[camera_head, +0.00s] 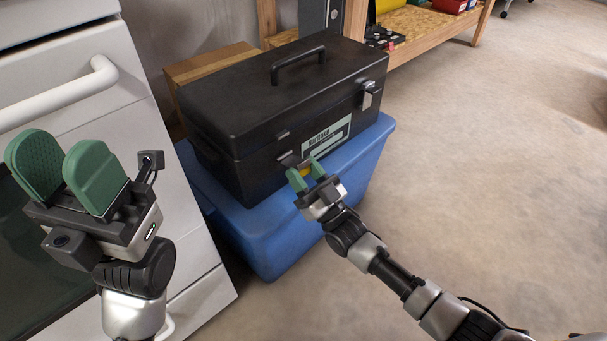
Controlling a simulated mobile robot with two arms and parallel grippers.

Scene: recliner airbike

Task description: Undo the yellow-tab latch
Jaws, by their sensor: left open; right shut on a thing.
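A black toolbox (250,105) with a top handle (298,62) stands closed on a blue bin. The yellow-tab latch (304,170) is on its front, left of the white label (328,136); only a bit of yellow shows between my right gripper's fingers. My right gripper (306,175) is shut on the yellow tab, its green fingertips against the toolbox front. A second latch (369,95), silver, is at the right end of the front. My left gripper (68,170) is open and empty at the left, in front of the white cabinet, well away from the toolbox.
The blue bin (265,245) bears the toolbox. A white appliance (125,95) with a bar handle (60,97) stands close on the left. A wooden workbench (430,32) is behind at the right. The concrete floor (480,170) at right is clear.

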